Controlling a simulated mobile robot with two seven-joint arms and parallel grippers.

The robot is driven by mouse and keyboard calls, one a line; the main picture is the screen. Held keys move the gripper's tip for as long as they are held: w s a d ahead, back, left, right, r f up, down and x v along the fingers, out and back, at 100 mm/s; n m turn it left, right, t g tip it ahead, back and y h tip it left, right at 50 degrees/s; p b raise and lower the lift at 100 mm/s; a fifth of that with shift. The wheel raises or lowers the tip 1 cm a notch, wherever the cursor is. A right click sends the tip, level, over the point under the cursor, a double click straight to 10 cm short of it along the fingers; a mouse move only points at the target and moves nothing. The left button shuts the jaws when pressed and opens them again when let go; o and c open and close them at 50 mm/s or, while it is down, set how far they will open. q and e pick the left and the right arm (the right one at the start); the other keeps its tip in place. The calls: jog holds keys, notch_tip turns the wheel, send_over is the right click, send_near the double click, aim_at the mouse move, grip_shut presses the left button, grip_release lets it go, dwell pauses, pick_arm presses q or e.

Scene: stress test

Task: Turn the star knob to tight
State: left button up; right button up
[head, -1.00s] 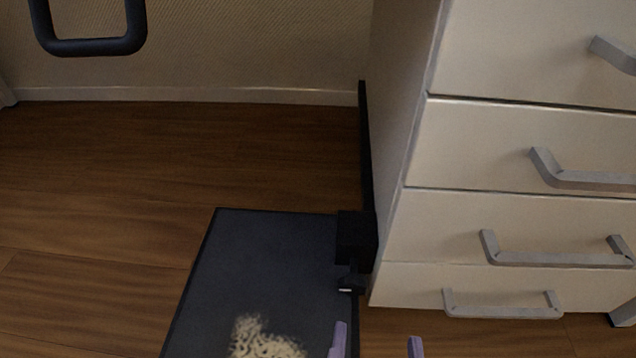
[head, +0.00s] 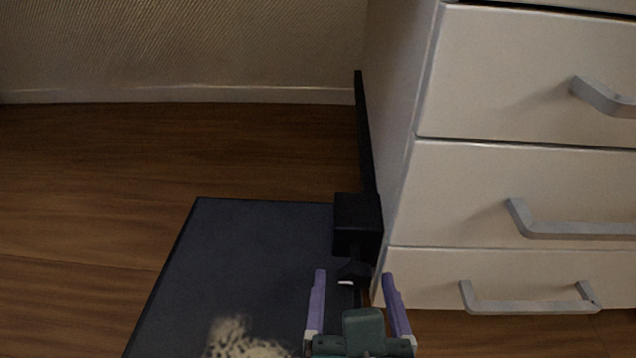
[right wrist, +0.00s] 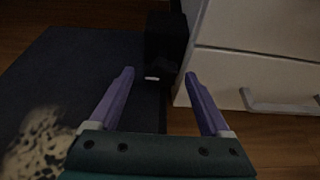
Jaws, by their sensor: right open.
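A small dark star knob (head: 354,271) shows just below a black block (head: 357,224), beside a short white mark. Its lobes and turn position are too dark to make out. In the right wrist view the block (right wrist: 166,40) sits just beyond the fingertips, and the knob cannot be told from it. My right gripper (head: 354,273) is open, its two purple fingers spread to either side of the knob in the picture. It also shows in the right wrist view (right wrist: 159,73), with nothing between its fingers. I cannot tell whether it touches anything. My left gripper is out of view.
A white drawer cabinet (head: 520,75) with grey handles stands close on the right. A black upright bar (head: 366,135) runs along its side. A dark flat panel (head: 235,260) with a pale patterned patch (head: 242,342) lies left of the block. Wooden floor (head: 120,165) is clear at left.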

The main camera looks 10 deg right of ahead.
jog(key=shift+c, duration=0.3)
jog(key=c, duration=0.3)
grip_shut()
